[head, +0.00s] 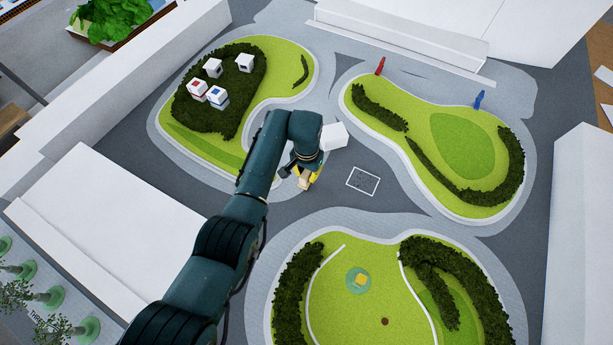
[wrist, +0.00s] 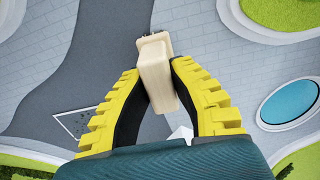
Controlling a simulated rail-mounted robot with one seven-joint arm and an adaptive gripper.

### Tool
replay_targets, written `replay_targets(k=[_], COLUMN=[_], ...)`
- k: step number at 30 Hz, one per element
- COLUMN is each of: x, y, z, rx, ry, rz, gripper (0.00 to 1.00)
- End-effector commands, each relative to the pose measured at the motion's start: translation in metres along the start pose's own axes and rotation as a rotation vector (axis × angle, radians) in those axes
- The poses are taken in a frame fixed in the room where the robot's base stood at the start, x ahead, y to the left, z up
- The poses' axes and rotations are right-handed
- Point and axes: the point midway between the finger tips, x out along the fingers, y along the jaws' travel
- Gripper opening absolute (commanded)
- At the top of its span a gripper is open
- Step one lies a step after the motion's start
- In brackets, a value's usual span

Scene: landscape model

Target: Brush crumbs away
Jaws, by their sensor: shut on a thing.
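My gripper (head: 305,172), with yellow ribbed fingers, hangs over the grey paving between the green islands. In the wrist view my gripper (wrist: 158,75) is shut on a pale beige block-like brush (wrist: 154,58). A little dark bristle shows at its far end. Only a small beige part of the brush (head: 304,181) shows in the head view. A white-outlined rectangle (head: 363,181) on the dark path lies to the right of my gripper, apart from it. Small dark specks, perhaps crumbs, lie inside it. Part of this rectangle (wrist: 77,123) shows at left in the wrist view.
A white block (head: 333,136) stands close behind my gripper. Green islands with dark hedges surround the paving. Small white houses (head: 216,95) stand on the upper left island. Red (head: 380,66) and blue (head: 479,100) figures stand at upper right. The path around the rectangle is clear.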

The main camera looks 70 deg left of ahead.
Motion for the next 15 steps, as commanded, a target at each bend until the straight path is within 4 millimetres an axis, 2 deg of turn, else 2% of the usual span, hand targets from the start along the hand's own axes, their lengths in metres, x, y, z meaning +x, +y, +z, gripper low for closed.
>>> replay_targets(k=[15], x=[-0.048], y=[0.000], z=[0.001], rx=[0.000], ry=[-0.002], rz=[0.000], gripper=[0.00])
